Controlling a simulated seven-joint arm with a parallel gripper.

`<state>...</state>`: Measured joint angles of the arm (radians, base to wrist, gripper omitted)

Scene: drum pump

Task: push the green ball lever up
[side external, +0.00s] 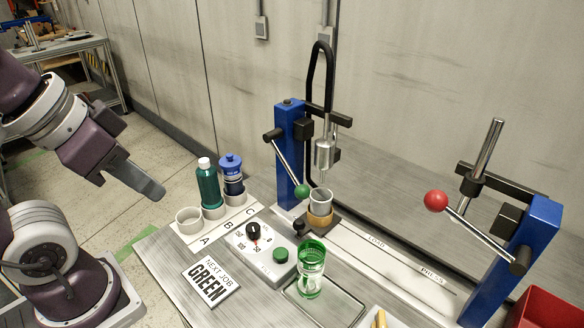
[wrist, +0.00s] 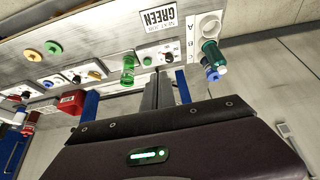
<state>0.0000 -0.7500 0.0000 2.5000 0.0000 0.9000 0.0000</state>
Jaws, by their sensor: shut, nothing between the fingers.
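The green ball (side external: 303,191) sits at the low end of a thin metal lever (side external: 287,164), which slopes down and right from a pivot on the left blue post (side external: 289,150). The ball is just left of a metal cup under the nozzle. My gripper (side external: 156,191) is shut and empty, in the air well left of the lever and beyond the bench's left edge. Its fingers also show in the wrist view (wrist: 158,92). I cannot make out the green ball in the wrist view.
Between gripper and lever stand a green bottle (side external: 208,186), a blue-capped bottle (side external: 231,172) and an empty white cup (side external: 188,220). A dial (side external: 253,231), green button (side external: 281,254) and green glass (side external: 311,268) are in front. A red ball lever (side external: 436,201) is at right.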

